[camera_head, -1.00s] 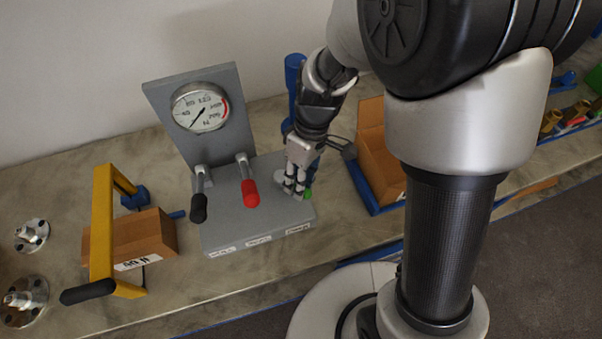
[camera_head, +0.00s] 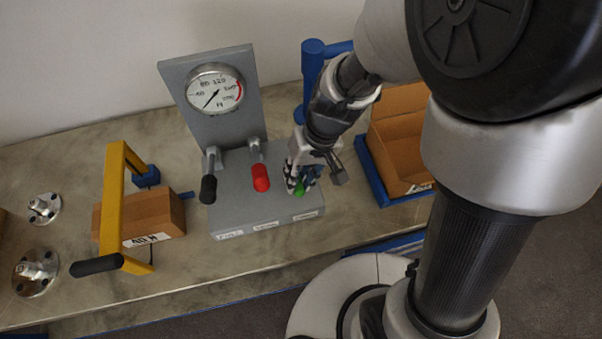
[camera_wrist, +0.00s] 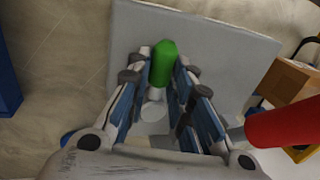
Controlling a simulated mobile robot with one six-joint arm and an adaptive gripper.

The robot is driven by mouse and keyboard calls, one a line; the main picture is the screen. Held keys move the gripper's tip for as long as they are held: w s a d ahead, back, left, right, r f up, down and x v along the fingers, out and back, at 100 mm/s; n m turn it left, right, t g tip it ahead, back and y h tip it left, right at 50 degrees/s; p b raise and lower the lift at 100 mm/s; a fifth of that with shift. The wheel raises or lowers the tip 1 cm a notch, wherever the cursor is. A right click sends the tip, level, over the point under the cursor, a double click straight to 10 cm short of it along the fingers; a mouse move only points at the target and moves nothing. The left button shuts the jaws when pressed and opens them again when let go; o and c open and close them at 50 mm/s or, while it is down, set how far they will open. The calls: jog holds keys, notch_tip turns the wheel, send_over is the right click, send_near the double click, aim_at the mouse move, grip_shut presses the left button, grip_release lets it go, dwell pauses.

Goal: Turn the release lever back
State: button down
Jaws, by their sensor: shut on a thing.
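The grey panel (camera_head: 265,205) carries a row of three levers and an upright back plate with a round gauge (camera_head: 214,89). The lever with the green grip (camera_head: 299,189) is at the right end. My gripper (camera_head: 301,182) is over it, with its fingers shut on the lever from both sides. In the wrist view the green grip (camera_wrist: 163,63) sticks out between the fingertips, and the rest of the lever is partly hidden by them. The red lever (camera_head: 260,177) and the black lever (camera_head: 208,189) stand to the left and are free of my gripper. The labels are too small to read surely.
A yellow frame with a black handle (camera_head: 97,265) and a brown box (camera_head: 160,215) stand left of the panel. Metal flanges (camera_head: 36,271) lie at far left. A blue post (camera_head: 312,75) and a cardboard bin (camera_head: 392,150) stand close on the right.

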dwell(0.4)
jog(key=c, duration=1.4)
grip_release()
jog(key=shift+v, duration=6.05)
